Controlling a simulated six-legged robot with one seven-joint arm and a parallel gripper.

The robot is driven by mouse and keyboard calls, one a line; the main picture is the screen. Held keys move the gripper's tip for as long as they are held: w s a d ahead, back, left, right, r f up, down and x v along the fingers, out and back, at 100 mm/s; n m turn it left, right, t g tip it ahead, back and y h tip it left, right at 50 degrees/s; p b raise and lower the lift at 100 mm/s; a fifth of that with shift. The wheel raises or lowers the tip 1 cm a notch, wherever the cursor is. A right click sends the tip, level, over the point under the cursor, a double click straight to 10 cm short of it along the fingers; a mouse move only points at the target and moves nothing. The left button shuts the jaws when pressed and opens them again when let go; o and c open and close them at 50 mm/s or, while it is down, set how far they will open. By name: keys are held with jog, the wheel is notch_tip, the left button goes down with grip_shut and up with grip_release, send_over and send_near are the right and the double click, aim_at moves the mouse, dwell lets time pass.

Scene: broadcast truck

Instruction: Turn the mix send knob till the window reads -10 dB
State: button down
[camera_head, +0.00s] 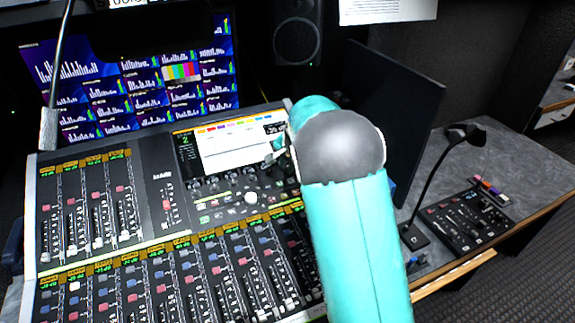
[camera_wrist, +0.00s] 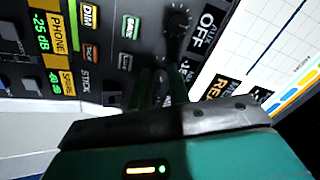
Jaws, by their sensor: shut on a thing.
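My gripper (camera_wrist: 160,88) is shut on a dark knob, mostly hidden between its fingers, on the mixing console's panel. A label beginning "MI" (camera_wrist: 186,70) shows beside the fingers, so this appears to be the mix send knob. A window with large letters "RE" (camera_wrist: 215,90) is partly covered by my gripper in the wrist view. I cannot read a mix send value in either view.
Another black knob (camera_wrist: 178,20) stands near an "AUX OFF" window (camera_wrist: 207,25). "DIM" (camera_wrist: 90,14) and other small buttons are close by. Fader strips fill the console's front. A dark monitor (camera_head: 385,110) and gooseneck microphone (camera_head: 440,185) stand to the right.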

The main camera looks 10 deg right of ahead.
jog(key=c, duration=1.3)
grip_release()
jog(key=v, duration=1.3)
jog(key=shift+s+r, duration=0.2)
jog(key=shift+r, duration=0.15)
jog(key=s+r+n, duration=0.2)
jog(key=s+r, duration=0.2)
jog(key=s, duration=0.5)
jog(key=s+r+n, duration=0.3)
jog(key=s, duration=0.6)
jog(key=s+f+n, duration=0.1)
jog(key=s, duration=0.4)
jog(key=s+n, duration=0.2)
jog(key=s, duration=0.4)
jog(key=s+a+f+n+t+h, duration=0.1)
jog(key=s, duration=0.5)
jog(key=shift+s+f+n, duration=0.1)
jog(key=shift+f+n, duration=0.2)
jog(key=shift+n, duration=0.1)
